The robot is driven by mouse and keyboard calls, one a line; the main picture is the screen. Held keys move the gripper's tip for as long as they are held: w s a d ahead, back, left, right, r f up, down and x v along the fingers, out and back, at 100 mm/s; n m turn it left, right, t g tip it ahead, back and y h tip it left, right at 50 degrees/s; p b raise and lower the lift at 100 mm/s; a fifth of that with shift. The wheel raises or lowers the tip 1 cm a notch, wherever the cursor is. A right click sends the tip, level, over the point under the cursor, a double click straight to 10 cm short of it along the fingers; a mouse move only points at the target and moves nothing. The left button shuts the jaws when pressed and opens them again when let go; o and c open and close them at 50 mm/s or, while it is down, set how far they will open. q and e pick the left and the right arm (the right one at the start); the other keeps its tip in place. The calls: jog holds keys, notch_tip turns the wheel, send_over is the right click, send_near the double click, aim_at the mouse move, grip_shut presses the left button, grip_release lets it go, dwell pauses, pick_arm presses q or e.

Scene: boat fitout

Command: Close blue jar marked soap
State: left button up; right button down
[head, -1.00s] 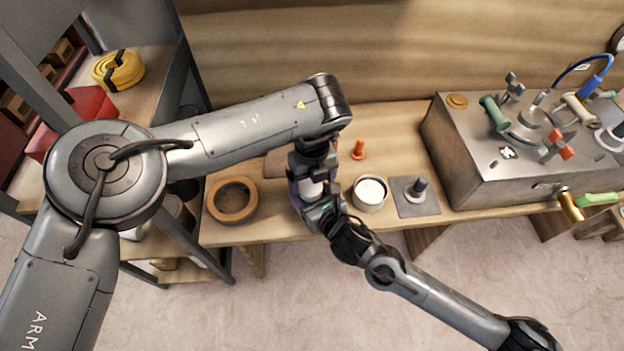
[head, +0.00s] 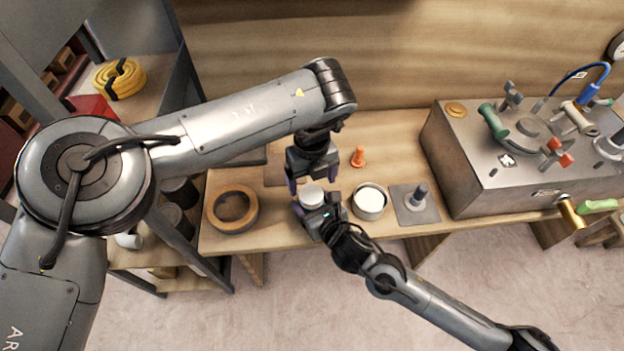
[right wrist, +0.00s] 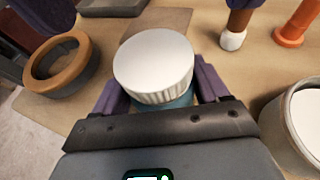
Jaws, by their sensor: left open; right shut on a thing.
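The blue jar (right wrist: 178,103) stands upright between my right gripper's fingers, mostly hidden below its lid. A white ribbed lid (right wrist: 154,62) sits on top of it, and the lid also shows in the head view (head: 312,193). I cannot tell how tightly it is turned on, and no soap marking is visible. My right gripper (head: 318,206) is shut on the jar; its purple fingers flank the jar in the right wrist view (right wrist: 160,92). My left gripper (head: 309,181) is open and empty, just behind and above the lid, with its fingers apart from it.
A brown ring (head: 212,207) lies left on the wooden bench (head: 392,130). A round container with white contents (head: 368,202) stands close right of the jar. Beyond it is a grey plate with a post (head: 428,212). An orange peg (head: 358,157) stands behind. A metal box (head: 470,170) fills the right.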

aim_at(311, 194)
pick_arm(q)
jog(key=shift+c, duration=0.5)
pick_arm(e)
jog(key=shift+r, duration=0.1)
pick_arm(q)
notch_tip(311, 194, up, 2)
jog(key=shift+n, duration=0.3)
jog(key=shift+a+r+n, duration=0.1)
jog(key=shift+r+n, duration=0.2)
jog(key=shift+r, duration=0.3)
jog(key=shift+f, duration=4)
jog(key=c, duration=0.9)
jog(key=o, duration=1)
